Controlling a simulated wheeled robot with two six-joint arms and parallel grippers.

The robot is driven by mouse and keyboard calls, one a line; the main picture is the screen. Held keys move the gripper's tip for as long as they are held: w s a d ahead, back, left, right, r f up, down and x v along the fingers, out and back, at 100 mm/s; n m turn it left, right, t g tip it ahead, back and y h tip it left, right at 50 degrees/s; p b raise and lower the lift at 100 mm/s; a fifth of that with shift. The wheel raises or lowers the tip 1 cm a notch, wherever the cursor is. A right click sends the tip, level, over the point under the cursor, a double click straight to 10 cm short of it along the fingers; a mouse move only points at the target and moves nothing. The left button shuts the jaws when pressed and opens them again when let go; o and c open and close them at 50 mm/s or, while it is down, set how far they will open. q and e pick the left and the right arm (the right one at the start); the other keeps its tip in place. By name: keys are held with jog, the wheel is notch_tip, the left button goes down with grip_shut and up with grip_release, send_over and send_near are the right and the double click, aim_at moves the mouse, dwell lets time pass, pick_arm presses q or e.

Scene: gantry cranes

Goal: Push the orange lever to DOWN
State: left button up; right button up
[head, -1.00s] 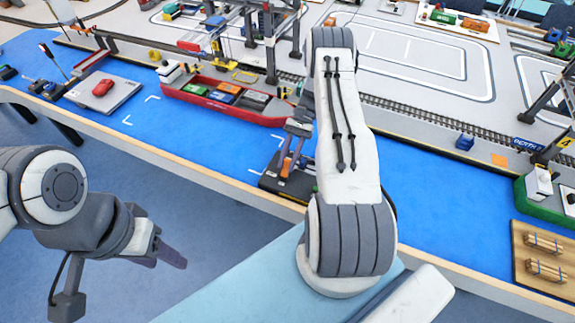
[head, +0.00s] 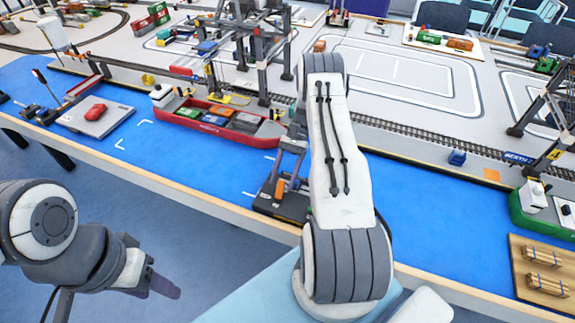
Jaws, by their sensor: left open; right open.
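The orange lever (head: 281,188) stands on a dark control box (head: 277,206) at the table's front edge, left of my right arm. My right gripper (head: 290,167) points down just above and beside the lever, its fingers apart. It is partly hidden by my own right forearm, and I cannot tell whether a finger touches the lever. My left gripper (head: 165,287) is low at the left, in front of the table and well away from the lever. It is open and looks empty. Any lettering on the box is too small to read.
A red ship (head: 225,125) with containers lies on the blue water behind the lever. A grey platform with a red object (head: 95,112) is further left. Gantry cranes (head: 250,45) stand behind. A wooden pallet (head: 520,260) is at the right.

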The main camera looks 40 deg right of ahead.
jog(key=b+v, duration=0.3)
jog(key=v, duration=0.6)
jog(key=shift+d, duration=0.1)
dwell(2.2)
